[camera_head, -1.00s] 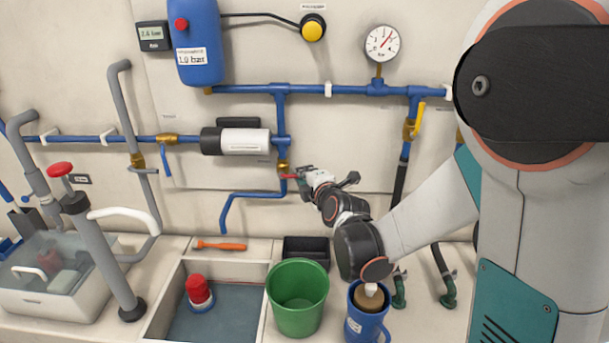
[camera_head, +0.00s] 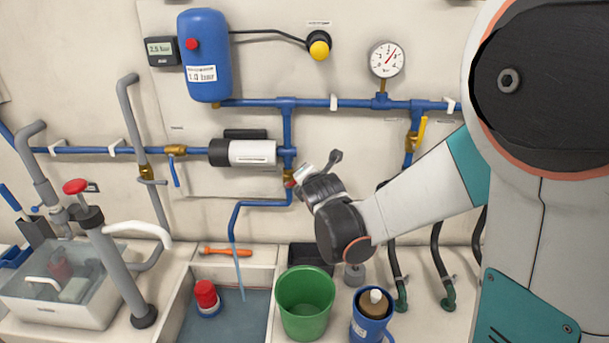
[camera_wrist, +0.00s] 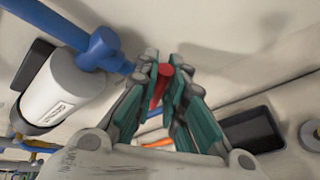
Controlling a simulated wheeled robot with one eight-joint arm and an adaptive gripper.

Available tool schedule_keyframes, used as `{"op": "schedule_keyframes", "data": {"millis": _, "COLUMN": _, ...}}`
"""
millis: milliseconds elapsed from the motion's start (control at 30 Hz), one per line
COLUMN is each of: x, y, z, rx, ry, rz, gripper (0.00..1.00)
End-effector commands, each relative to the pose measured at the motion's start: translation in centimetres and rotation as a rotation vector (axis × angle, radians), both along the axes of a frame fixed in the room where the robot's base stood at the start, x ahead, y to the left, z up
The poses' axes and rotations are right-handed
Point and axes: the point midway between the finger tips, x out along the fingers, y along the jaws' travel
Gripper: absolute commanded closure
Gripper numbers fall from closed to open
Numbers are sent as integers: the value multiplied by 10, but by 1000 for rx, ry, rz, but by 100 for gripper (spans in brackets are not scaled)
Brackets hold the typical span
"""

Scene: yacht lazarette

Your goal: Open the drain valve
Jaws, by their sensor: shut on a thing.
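The drain valve (camera_head: 289,183) is a brass body on the blue pipe below the pump, mostly hidden by my gripper (camera_head: 299,177). Its red handle (camera_wrist: 160,84) shows in the wrist view between my fingers. My gripper is shut on this handle. The blue drain pipe (camera_head: 236,218) runs left and down from the valve. A thin stream of water (camera_head: 240,272) falls from its end into the sink basin (camera_head: 262,306).
A white pump (camera_head: 250,152) is close on the left of my gripper. A yellow-handled valve (camera_head: 415,138) is to the right.

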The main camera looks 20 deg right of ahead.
Motion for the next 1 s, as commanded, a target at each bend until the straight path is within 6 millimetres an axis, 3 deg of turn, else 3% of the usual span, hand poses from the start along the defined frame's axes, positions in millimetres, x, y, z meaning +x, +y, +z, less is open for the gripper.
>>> {"op": "schedule_keyframes", "data": {"millis": 433, "x": 0, "y": 0, "z": 0, "rx": -12, "ry": 4, "rz": 0, "gripper": 100}}
{"op": "schedule_keyframes", "data": {"millis": 500, "x": 0, "y": 0, "z": 0, "rx": -12, "ry": 4, "rz": 0, "gripper": 78}}
{"op": "schedule_keyframes", "data": {"millis": 567, "x": 0, "y": 0, "z": 0, "rx": -12, "ry": 4, "rz": 0, "gripper": 68}}
{"op": "schedule_keyframes", "data": {"millis": 1000, "x": -5, "y": 1, "z": 3, "rx": -12, "ry": 4, "rz": 1, "gripper": 68}}
